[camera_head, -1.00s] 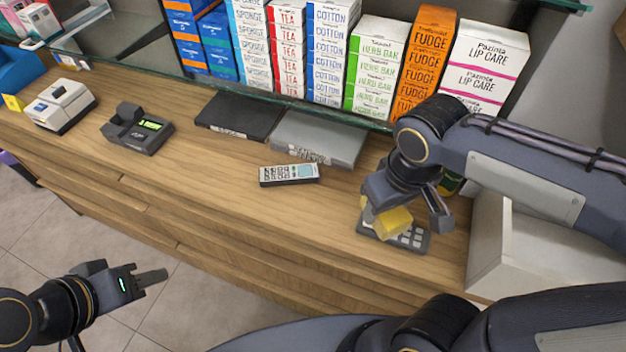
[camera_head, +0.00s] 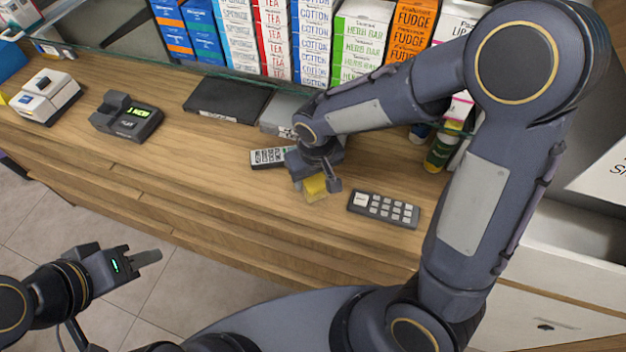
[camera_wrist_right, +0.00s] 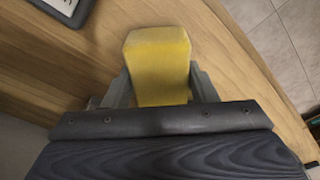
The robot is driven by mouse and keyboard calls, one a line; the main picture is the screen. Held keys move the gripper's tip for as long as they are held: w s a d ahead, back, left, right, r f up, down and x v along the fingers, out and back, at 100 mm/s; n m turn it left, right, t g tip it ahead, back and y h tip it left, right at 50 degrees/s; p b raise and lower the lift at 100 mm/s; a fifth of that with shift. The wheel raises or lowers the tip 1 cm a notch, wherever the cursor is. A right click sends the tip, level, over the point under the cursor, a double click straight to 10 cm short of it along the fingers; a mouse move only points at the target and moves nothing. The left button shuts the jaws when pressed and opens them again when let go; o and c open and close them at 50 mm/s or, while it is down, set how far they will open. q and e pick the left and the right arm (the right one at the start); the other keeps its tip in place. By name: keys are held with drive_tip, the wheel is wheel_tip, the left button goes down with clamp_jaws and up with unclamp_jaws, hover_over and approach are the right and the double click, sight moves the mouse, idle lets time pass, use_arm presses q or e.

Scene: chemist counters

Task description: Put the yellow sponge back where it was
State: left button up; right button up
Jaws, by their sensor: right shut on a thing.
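The yellow sponge (camera_head: 315,188) is between the fingers of my right gripper (camera_head: 316,186), which is shut on it over the wooden counter, near its front edge. In the right wrist view the sponge (camera_wrist_right: 158,62) stands out between the two fingers of the gripper (camera_wrist_right: 158,88). I cannot tell whether the sponge touches the counter. My left gripper (camera_head: 140,262) is empty at the lower left, in front of the counter over the floor; its fingers look close together and I cannot tell whether they are apart.
A grey keypad (camera_head: 384,209) lies just right of the sponge. A remote (camera_head: 268,158) lies behind the gripper. A black flat box (camera_head: 228,100), a card terminal (camera_head: 127,118) and a white printer (camera_head: 45,97) stand further left. The counter's front middle (camera_head: 215,165) is clear.

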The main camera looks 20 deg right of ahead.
sight(316, 181)
wheel_tip(316, 181, down, 3)
drive_tip(key=shift+r, duration=0.2)
drive_tip(key=o, duration=0.9)
drive_tip(key=r, duration=0.4)
drive_tip(key=s+r, duration=0.1)
drive_tip(key=r, duration=0.7)
drive_tip(key=shift+s+d, duration=0.15)
drive_tip(key=shift+s, duration=0.1)
drive_tip(key=shift+s+d+r+m+t+y, duration=0.6)
drive_tip(key=shift+s+d, duration=0.9)
drive_tip(key=shift+s, duration=0.95)
drive_tip(key=shift+s+d+r+m+t+y, duration=0.4)
drive_tip(key=shift+s+d+m+t+y, duration=0.35)
drive_tip(key=shift+s+d, duration=1.2)
drive_tip(key=shift+s+d+r+m+t+y, duration=0.5)
drive_tip(key=shift+s+d+t, duration=0.4)
drive_tip(key=shift+s, duration=2.05)
drive_tip(key=shift+d, duration=0.1)
